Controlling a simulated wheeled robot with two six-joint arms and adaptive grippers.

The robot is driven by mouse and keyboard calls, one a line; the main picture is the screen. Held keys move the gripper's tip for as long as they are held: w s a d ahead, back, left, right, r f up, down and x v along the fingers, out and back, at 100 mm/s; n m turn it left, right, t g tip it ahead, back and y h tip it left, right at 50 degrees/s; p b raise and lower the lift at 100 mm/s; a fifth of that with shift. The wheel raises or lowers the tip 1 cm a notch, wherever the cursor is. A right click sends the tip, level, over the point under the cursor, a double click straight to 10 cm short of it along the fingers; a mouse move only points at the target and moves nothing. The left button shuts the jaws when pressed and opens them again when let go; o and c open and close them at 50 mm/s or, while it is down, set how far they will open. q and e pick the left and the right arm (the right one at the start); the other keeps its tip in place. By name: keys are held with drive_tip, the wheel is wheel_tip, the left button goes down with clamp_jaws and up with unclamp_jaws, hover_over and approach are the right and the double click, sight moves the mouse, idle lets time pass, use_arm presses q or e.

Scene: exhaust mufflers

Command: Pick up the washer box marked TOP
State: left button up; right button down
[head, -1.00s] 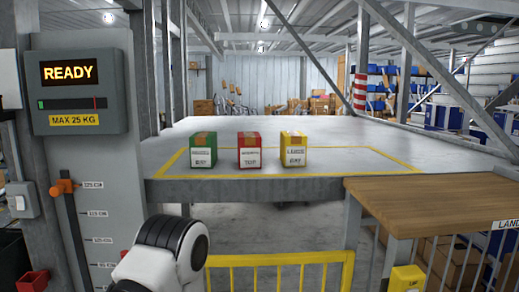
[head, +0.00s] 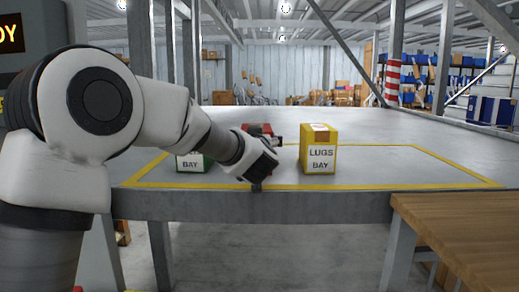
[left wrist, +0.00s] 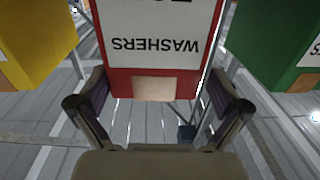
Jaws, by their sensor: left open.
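The red washer box (head: 258,129) stands on the grey deck between the green and yellow boxes, mostly hidden behind my left gripper (head: 262,168) in the head view. In the left wrist view the red box (left wrist: 160,75) appears upside down, with WASHERS on its white label and a second line cut off at the top edge. A tan patch shows on the red. My left gripper (left wrist: 158,95) is open, its fingers spread to either side of the red box. I see no clear contact. My right gripper is in neither view.
A green box (head: 192,163) stands left, partly behind my arm, and a yellow LUGS BAY box (head: 320,158) stands right. A yellow line (head: 420,187) borders the area. A wooden table (head: 465,235) is at right front.

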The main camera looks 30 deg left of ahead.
use_arm(q)
drive_tip(key=w, duration=0.1)
drive_tip(key=w+a+p, duration=0.1)
drive_tip(key=w+a+r+p, duration=0.1)
drive_tip(key=w, duration=0.1)
drive_tip(key=shift+s+d+r, duration=0.2)
drive_tip(key=shift+s+d, duration=0.05)
drive_tip(key=shift+s, duration=0.05)
drive_tip(key=c, duration=0.5)
drive_tip(key=shift+s+d, duration=0.1)
drive_tip(key=c, duration=1.1)
drive_tip(key=shift+o, duration=0.2)
drive_tip(key=shift+w+a+f, duration=0.1)
drive_tip(key=shift+w+a, duration=0.1)
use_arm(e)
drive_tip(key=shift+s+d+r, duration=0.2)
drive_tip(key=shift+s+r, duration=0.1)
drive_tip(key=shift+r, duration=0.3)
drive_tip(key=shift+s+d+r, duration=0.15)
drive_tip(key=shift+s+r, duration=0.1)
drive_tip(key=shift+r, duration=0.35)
